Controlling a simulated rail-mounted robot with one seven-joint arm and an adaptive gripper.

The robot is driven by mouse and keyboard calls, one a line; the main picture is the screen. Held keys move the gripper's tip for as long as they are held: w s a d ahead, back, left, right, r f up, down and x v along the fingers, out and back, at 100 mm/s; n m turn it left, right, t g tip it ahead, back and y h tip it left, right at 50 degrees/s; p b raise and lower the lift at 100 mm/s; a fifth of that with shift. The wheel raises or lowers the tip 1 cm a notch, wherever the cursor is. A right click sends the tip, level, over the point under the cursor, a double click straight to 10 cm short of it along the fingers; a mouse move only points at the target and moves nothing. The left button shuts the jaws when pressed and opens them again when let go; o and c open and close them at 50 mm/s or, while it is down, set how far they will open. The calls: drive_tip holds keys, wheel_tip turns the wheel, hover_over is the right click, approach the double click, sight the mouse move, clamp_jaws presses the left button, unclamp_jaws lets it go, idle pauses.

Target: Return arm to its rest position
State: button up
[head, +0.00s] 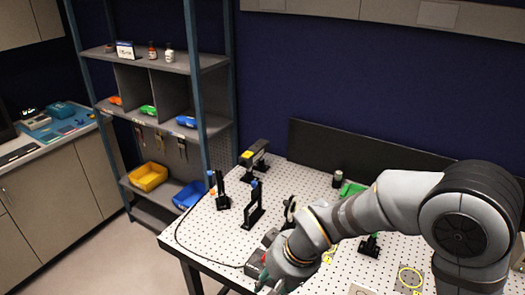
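My grey arm (385,205) reaches from the right edge across the front of the perforated table (290,180). It bends down to the wrist near the bottom edge of the head view. My gripper (268,284) shows only in part at that bottom edge, below the wrist. Its fingers are too small and cut off to tell whether they are open or shut, or whether they hold anything. The arm hides part of the table's middle and right side.
Black optical mounts (253,206) stand on the table's left half. A black cable (190,245) loops at its left edge. A shelf (165,62) with coloured bins stands behind left.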

drive_tip(key=shift+m, duration=0.7)
drive_tip(key=shift+s+d+r+p, duration=0.15)
drive_tip(key=shift+d+r, duration=0.1)
drive_tip(key=shift+d, duration=0.65)
drive_tip(key=shift+w+d+r+p, duration=0.1)
drive_tip(key=shift+d+r+p, duration=0.15)
drive_tip(key=shift+d, duration=0.7)
drive_tip(key=shift+s+d+r+p, duration=0.1)
drive_tip(key=shift+d+r, duration=0.15)
drive_tip(key=shift+d, duration=0.65)
drive_tip(key=w+a+f+b, duration=0.2)
drive_tip(key=w+a, duration=0.2)
drive_tip(key=a, duration=0.2)
drive_tip(key=w+a+f+n+b, duration=0.1)
drive_tip(key=w+a+f+b, duration=0.1)
drive_tip(key=a, duration=0.5)
drive_tip(key=w+f, duration=0.1)
drive_tip(key=w, duration=0.1)
drive_tip(key=shift+w+a, duration=0.2)
drive_tip(key=shift+w, duration=0.2)
